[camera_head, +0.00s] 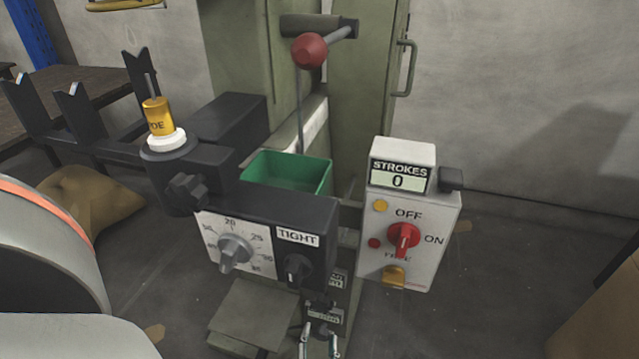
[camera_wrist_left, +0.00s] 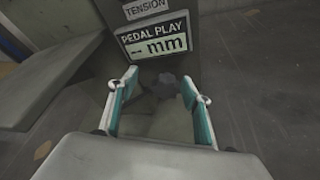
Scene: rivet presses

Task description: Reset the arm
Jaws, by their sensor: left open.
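My left gripper (camera_head: 320,341) shows at the bottom of the head view, low in front of the rivet press, below two small label plates. In the left wrist view the gripper (camera_wrist_left: 160,108) has its two teal-lined fingers spread wide apart. A dark knob-like part (camera_wrist_left: 166,84) shows beyond and between the fingers, with a visible gap on both sides. A "PEDAL PLAY" plate (camera_wrist_left: 156,40) with a "-- mm" display is just above it. My right gripper is in neither view.
The press carries a dial box (camera_head: 262,215), a green bin (camera_head: 290,172), a red-ball lever (camera_head: 310,50) and a STROKES control box (camera_head: 405,235). A grey pedal-like plate (camera_wrist_left: 45,80) lies left of the fingers. Open floor (camera_head: 500,280) is at right.

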